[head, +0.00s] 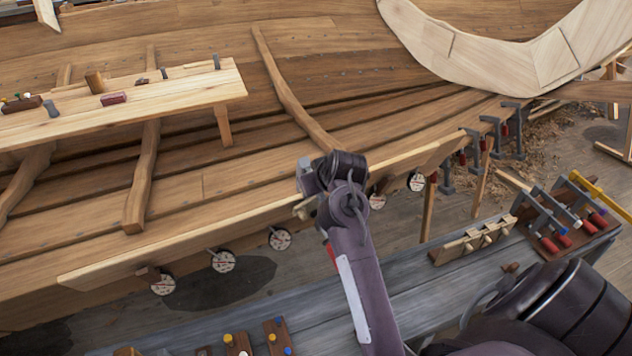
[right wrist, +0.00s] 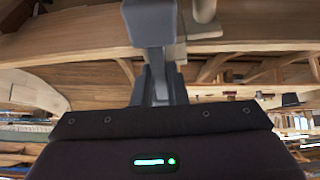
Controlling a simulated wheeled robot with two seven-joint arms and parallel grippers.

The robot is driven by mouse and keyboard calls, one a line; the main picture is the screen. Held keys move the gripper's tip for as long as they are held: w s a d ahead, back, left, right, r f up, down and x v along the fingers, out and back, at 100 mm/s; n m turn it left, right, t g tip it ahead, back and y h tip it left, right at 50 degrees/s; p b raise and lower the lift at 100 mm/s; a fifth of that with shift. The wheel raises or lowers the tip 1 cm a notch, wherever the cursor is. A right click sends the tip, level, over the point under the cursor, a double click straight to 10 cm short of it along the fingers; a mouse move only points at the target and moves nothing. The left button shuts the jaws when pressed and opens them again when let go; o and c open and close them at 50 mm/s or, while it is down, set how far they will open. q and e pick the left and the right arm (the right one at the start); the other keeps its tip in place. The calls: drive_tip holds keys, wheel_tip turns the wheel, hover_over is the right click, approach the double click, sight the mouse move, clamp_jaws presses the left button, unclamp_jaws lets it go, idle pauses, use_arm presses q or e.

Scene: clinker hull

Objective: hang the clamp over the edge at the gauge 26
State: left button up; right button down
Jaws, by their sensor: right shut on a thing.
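My right gripper (head: 318,186) is over the hull's upper plank edge (head: 250,205), near the middle of the head view. It is shut on a grey clamp (head: 304,172), mostly hidden by the gripper and arm; a red part shows beside the forearm. In the right wrist view the clamp (right wrist: 150,22) stands in front of the plank. I cannot tell whether it touches the edge. Round white gauges hang along the edge: three to the left (head: 162,285) (head: 223,261) (head: 280,239), two to the right (head: 377,201) (head: 416,181). Their numbers are too small to read. My left gripper is not in view.
A grey bench (head: 420,285) below carries a rack with more clamps (head: 560,225). A plank table (head: 180,88) with small tools stands at the upper left. A curved pale timber (head: 470,62) lies at the upper right.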

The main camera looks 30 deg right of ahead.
drive_tip(key=shift+f, duration=0.35)
idle(0.4)
drive_tip(key=c, duration=1.4)
unclamp_jaws()
drive_tip(key=shift+s, duration=0.15)
drive_tip(key=shift+o, duration=0.2)
drive_tip(key=shift+f, duration=0.1)
drive_tip(key=b+v, duration=0.1)
drive_tip(key=v, duration=0.7)
